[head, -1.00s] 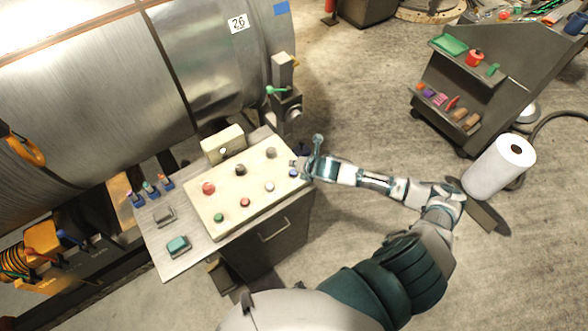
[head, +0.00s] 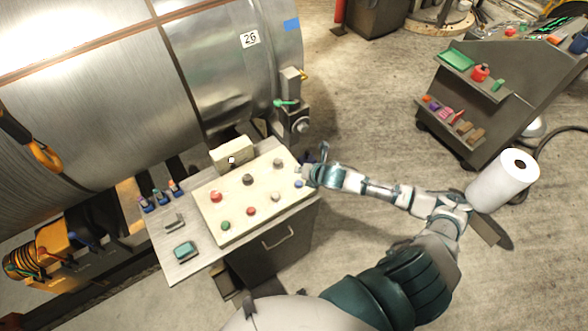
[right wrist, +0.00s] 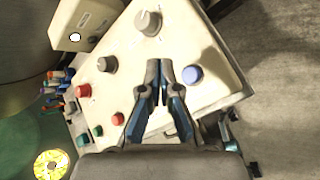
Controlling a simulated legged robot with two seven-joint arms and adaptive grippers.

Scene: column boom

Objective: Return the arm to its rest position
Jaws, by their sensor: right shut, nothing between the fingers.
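My right arm reaches in from the lower right of the head view. Its gripper (head: 308,174) is at the right edge of the cream control panel (head: 237,221). In the right wrist view the gripper (right wrist: 159,84) is shut and empty over the panel, with the blue button (right wrist: 192,74) just right of its fingertips and a grey knob (right wrist: 148,23) beyond them. Whether the fingers touch the panel cannot be told. My left gripper is not in view.
The panel sits on a metal cabinet (head: 297,222) beside a large steel cylinder (head: 150,75). A white roll (head: 492,190) stands near my arm's elbow. A grey tool cart (head: 530,85) is at the upper right. Open concrete floor (head: 375,110) lies between.

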